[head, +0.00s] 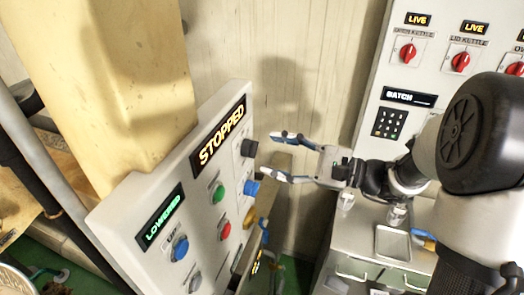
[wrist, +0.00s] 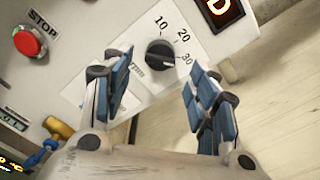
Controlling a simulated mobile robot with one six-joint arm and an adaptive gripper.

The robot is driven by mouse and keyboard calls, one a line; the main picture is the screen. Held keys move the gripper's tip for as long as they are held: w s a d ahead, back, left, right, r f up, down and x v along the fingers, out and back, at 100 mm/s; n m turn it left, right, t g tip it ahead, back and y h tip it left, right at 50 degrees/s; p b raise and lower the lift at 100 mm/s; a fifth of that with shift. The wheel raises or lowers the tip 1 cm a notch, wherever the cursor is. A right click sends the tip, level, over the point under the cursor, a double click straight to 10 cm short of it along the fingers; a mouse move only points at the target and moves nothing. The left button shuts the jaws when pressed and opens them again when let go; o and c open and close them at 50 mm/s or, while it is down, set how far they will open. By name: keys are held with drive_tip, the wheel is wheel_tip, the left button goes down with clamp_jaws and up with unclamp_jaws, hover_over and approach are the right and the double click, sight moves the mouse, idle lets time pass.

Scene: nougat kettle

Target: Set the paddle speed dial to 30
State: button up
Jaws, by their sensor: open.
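The paddle speed dial is a black round knob (wrist: 160,54) on a white plate marked 10, 20, 30 and "rpm" in the wrist view. I cannot tell for certain which mark its pointer faces. In the head view the dial (head: 248,148) sits at the right edge of the slanted panel, under a display reading STOPPED (head: 219,135). My gripper (head: 277,157) is open, its blue-padded fingers pointing at the dial from the right. In the wrist view my gripper (wrist: 158,80) has a finger on each side of the dial, apparently short of it. Nothing is between the fingers.
A red STOP button (wrist: 28,43) is left of the dial. A second panel with red knobs (head: 407,53) stands at right.

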drive_tip(key=v, duration=0.7)
drive_tip(key=shift+d, duration=0.1)
drive_tip(key=s+a+f+n+g+h+b, duration=0.2)
drive_tip(key=s+a+f+n+g+h, duration=0.15)
drive_tip(key=s, duration=0.45)
drive_tip(key=s+a+f+n+g+h+b, duration=0.2)
drive_tip(key=s+a+f+n+g+h, duration=0.15)
drive_tip(key=s, duration=0.45)
drive_tip(key=s+d+f+n+t+h+b, duration=0.4)
drive_tip(key=d+n+h, duration=0.3)
drive_tip(key=d+h, duration=0.3)
drive_tip(key=shift+s+d+f+t+b, duration=0.15)
drive_tip(key=shift+s+f+t+b, duration=0.35)
drive_tip(key=shift+s+t, duration=0.35)
